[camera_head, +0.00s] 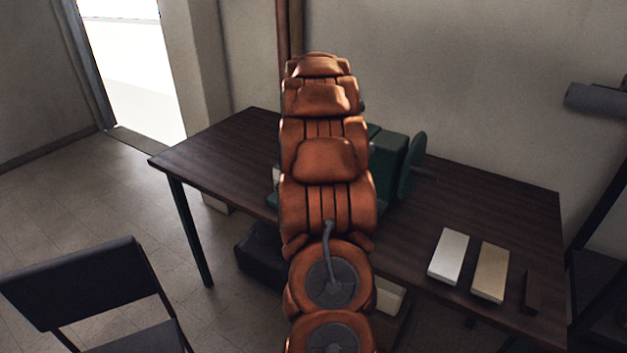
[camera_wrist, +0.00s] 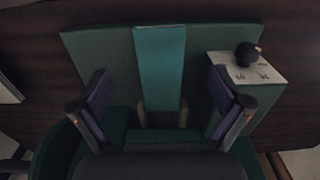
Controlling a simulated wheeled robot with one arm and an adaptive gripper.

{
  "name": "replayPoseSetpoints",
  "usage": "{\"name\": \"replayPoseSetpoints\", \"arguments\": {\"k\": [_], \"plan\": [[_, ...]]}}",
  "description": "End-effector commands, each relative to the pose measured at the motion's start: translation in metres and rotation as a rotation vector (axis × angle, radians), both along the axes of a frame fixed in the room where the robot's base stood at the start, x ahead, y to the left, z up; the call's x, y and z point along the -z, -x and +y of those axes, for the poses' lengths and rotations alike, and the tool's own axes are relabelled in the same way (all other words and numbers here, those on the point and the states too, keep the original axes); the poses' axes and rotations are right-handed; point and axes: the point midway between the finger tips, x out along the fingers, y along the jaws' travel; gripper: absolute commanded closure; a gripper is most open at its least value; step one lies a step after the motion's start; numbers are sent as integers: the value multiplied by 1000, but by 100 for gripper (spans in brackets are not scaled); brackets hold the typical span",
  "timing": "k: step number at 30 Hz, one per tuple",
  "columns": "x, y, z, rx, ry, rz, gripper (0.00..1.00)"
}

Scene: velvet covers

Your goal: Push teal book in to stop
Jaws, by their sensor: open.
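The teal book (camera_wrist: 160,65) is a flat teal panel in the middle of the wrist view, set against a dark green machine (camera_wrist: 95,60). Its near end reaches down toward a gap in the machine's body. My gripper (camera_wrist: 162,92) is open, with one dark finger on each side of the book and clear space between. I see no contact with the book. In the head view my arm hides the book and my gripper, and only part of the green machine (camera_head: 388,158) shows beside the arm.
A pale box face with a black knob (camera_wrist: 247,55) is at the machine's right. On the dark table (camera_head: 460,210) lie a silver block (camera_head: 449,256), a tan block (camera_head: 490,272) and a dark bar (camera_head: 532,292). A black chair (camera_head: 85,280) stands front left.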

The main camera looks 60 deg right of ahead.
Motion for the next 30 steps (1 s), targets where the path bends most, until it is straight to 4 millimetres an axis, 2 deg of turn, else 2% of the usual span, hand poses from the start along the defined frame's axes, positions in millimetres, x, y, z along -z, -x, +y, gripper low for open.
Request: {"name": "replayPoseSetpoints", "arguments": {"k": [15,21,28,30], "plan": [[62,1,1,0,-5,2,0],[70,0,0,0,-1,0,0],[70,0,0,0,-1,0,0],[70,0,0,0,-1,0,5]]}}
